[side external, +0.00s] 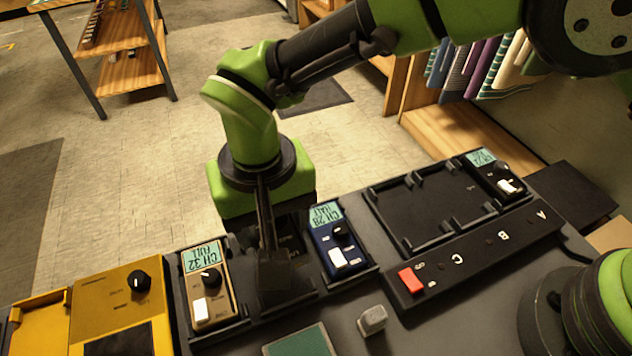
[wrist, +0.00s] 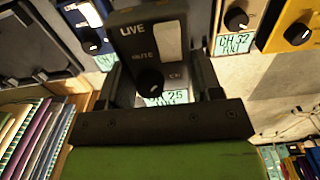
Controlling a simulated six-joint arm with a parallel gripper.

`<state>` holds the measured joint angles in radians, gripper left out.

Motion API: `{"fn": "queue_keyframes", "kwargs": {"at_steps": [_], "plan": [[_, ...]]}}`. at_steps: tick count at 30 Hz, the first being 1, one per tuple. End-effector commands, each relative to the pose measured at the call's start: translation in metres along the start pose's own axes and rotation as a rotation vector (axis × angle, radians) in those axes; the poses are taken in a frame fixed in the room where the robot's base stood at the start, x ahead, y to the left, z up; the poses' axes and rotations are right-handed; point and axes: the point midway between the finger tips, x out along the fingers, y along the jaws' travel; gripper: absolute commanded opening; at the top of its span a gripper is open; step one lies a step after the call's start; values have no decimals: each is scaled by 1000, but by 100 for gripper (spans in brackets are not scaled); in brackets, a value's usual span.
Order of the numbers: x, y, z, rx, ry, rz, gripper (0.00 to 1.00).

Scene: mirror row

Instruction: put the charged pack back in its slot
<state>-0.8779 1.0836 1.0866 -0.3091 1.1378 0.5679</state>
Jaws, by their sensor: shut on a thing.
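My gripper (side external: 268,272) points down at the row of packs, between a tan pack (side external: 209,288) reading CH 32 FULL and a blue pack (side external: 336,245) reading CH 28 HALF. In the wrist view my gripper (wrist: 160,80) is shut on a dark grey pack (wrist: 150,45) with LIVE and MUTE lettering, a black knob and a display partly hidden by the gripper. In the side view the fingers mostly hide this pack. It is at the dark middle slot (side external: 290,302) of the tray; I cannot tell whether it touches the slot floor.
Right of the row is a black charger (side external: 430,240) with a largely empty bay, a black pack (side external: 495,178) at its far end and a red switch (side external: 411,281). Yellow units (side external: 125,305) stand at the left. A small grey block (side external: 372,319) is in front.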

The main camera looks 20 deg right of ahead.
Motion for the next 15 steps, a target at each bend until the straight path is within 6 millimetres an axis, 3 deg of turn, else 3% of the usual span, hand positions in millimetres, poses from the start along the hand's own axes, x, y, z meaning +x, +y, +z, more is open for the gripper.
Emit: {"fn": "queue_keyframes", "kwargs": {"at_steps": [5,15], "plan": [[6,-7,4,0,-1,0,27],[38,-7,3,1,0,-1,27]]}}
